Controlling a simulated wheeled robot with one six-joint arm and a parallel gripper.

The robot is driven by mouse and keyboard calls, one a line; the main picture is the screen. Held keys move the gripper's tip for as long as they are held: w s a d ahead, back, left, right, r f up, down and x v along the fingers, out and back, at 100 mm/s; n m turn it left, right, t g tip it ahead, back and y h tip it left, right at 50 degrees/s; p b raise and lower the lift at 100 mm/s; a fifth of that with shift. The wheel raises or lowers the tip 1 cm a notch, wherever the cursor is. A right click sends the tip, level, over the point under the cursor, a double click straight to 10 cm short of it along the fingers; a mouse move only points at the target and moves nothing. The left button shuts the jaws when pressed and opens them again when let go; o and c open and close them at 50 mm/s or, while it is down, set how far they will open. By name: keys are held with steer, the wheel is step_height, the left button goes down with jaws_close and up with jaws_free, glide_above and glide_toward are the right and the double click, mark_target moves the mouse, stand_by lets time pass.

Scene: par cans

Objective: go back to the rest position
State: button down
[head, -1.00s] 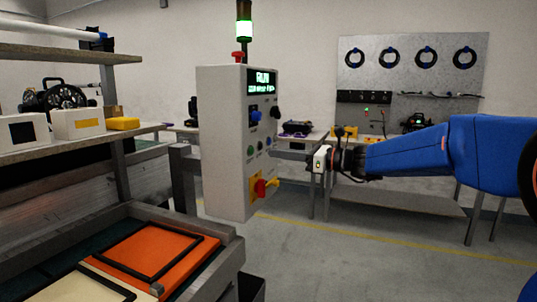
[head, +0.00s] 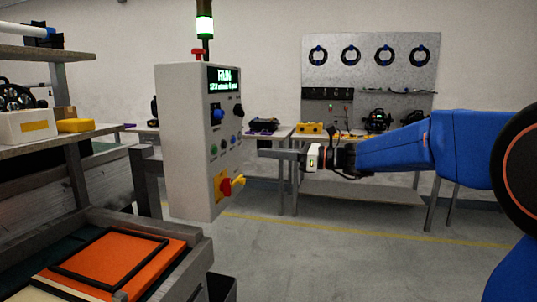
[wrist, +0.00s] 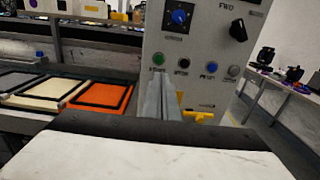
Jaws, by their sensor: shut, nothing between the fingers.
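My gripper (head: 262,153) is at the end of my blue arm, which reaches in from the right in the head view. Its thin grey fingers are together with nothing between them, pointing left toward the control box (head: 186,140). In the wrist view the shut fingers (wrist: 161,101) stand in front of the lower part of the box's panel (wrist: 205,45), over a yellow handle. The head view shows a gap between the fingertips and the box.
An orange tray with a black frame (head: 110,250) lies on the bench at lower left. A shelf with a yellow block (head: 76,125) stands at left. A back table (head: 350,190) stands beneath a board with black rings (head: 392,54). The grey floor between is open.

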steer(key=s+d+f+n+g+h, duration=0.1)
steer(key=s+d+f+n+h, duration=0.1)
steer(key=s+f+n+h, duration=0.65)
steer(key=s+d+f+n+g+y, duration=0.1)
steer(key=s+d+f+n+g, duration=0.15)
steer(key=s+f, duration=0.7)
steer(key=s+d+f+n+t+h, duration=0.1)
steer(key=s+d+f+n+h, duration=0.3)
steer(key=s+d, duration=0.5)
steer(key=s+d+f+n+t+h, duration=0.1)
steer(key=s+d+f+n+h, duration=0.4)
steer(key=s, duration=0.5)
steer(key=d+n, duration=0.2)
steer(key=d, duration=0.1)
steer(key=shift+s+d+f, duration=0.15)
steer(key=shift+d+f, duration=0.25)
steer(key=shift+h, duration=0.25)
